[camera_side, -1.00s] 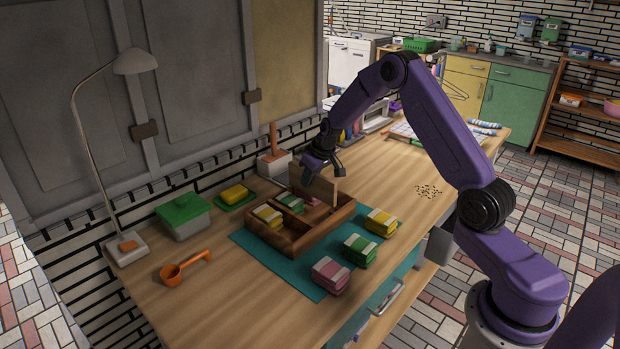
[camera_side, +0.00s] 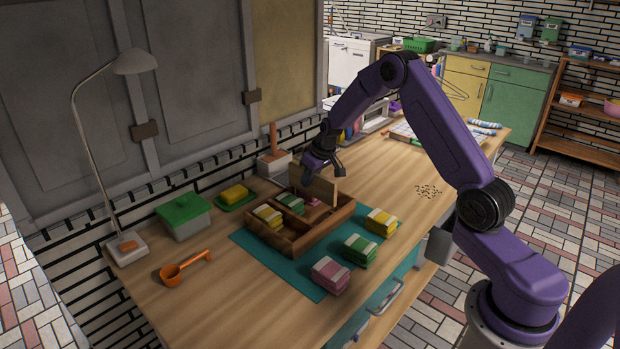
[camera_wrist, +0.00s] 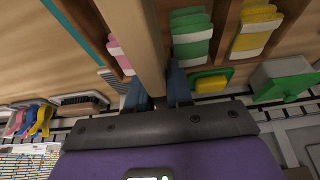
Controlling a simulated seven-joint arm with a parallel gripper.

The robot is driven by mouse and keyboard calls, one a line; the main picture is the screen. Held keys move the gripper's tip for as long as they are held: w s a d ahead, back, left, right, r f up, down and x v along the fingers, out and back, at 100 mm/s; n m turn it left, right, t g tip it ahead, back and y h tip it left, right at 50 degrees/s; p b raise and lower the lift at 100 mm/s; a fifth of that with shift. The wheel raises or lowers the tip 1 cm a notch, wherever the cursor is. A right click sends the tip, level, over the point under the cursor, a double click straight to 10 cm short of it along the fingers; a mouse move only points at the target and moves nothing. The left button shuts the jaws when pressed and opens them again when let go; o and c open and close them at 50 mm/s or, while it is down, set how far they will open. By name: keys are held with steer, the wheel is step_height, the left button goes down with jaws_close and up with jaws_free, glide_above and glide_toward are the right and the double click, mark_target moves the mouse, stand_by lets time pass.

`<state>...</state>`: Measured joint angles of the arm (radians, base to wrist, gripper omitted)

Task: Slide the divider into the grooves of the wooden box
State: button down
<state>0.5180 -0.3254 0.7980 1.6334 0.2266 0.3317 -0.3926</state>
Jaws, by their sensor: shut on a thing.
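The wooden box (camera_side: 281,242) stands on a teal mat on the table. It holds banded bundles: a yellow one (camera_side: 268,216), a green one (camera_side: 290,203) and a pink one (camera_side: 313,203). The divider (camera_side: 321,189) is a pale wooden panel, upright at the box's back right part, its lower edge down among the compartments. My gripper (camera_wrist: 160,92) is shut on the divider, which shows in the wrist view as a long pale board (camera_wrist: 137,30) between the green and pink bundles. Whether its edges sit in the grooves is hidden.
Yellow (camera_side: 381,222), green (camera_side: 359,250) and pink (camera_side: 330,275) bundles lie on the teal mat (camera_side: 306,284) in front of the box. A green-lidded container (camera_side: 184,217), an orange scoop (camera_side: 184,267) and a lamp (camera_side: 127,245) stand to the left.

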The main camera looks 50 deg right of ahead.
mark_target(309, 193)
steer(key=shift+f, duration=2.25)
steer(key=shift+r, duration=0.2)
steer(key=shift+r, duration=1.75)
steer(key=shift+f, duration=1.85)
stand_by(0.6)
steer(key=c, duration=0.9)
jaws_free()
steer(key=shift+f, duration=0.1)
steer(key=shift+c, duration=0.2)
steer(key=v, duration=1.7)
steer(key=shift+r, duration=0.35)
